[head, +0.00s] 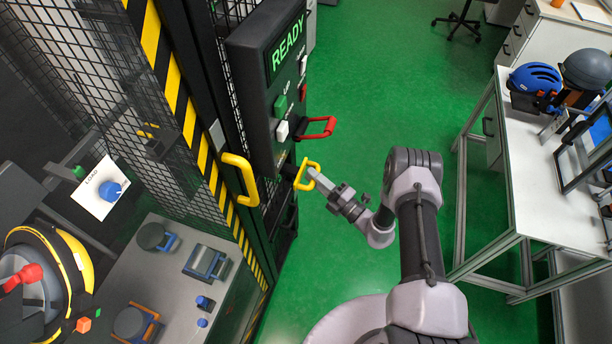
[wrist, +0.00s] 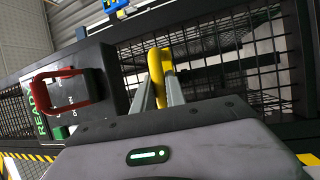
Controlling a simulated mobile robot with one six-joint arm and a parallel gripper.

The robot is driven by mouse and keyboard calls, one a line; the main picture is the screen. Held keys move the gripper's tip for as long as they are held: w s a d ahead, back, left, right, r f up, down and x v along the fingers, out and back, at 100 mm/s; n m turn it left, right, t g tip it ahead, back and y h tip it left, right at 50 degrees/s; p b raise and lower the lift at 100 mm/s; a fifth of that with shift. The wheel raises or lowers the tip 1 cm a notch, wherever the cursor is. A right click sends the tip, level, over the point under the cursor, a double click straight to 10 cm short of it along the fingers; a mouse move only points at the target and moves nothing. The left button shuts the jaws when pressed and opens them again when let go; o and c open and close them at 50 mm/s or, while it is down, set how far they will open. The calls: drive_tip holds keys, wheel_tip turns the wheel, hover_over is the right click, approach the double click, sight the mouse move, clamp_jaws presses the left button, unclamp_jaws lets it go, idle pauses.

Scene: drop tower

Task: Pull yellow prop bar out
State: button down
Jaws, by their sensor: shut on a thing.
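The yellow prop bar (head: 299,178) shows as a yellow loop handle at the tower's side, just below the control box. My gripper (head: 312,174) is shut on this handle. In the wrist view, the yellow handle (wrist: 156,66) sits between the two grey fingers of my gripper (wrist: 160,88). The rest of the bar runs toward the dark tower frame, and I cannot tell how far in it reaches.
A red handle (head: 319,128) sticks out just above, beside the control box (head: 262,75) reading READY. A larger yellow handle (head: 241,178) is on the striped tower door. A white workbench (head: 545,190) stands right. Green floor (head: 395,90) between is clear.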

drive_tip(key=shift+d, duration=0.1)
drive_tip(key=c, duration=1.4)
unclamp_jaws()
drive_tip(key=shift+d, duration=0.15)
drive_tip(key=shift+o, duration=0.2)
drive_tip(key=p+v, duration=0.1)
drive_tip(key=v, duration=1.6)
drive_tip(key=shift+s, duration=0.2)
drive_tip(key=shift+d+f, duration=0.1)
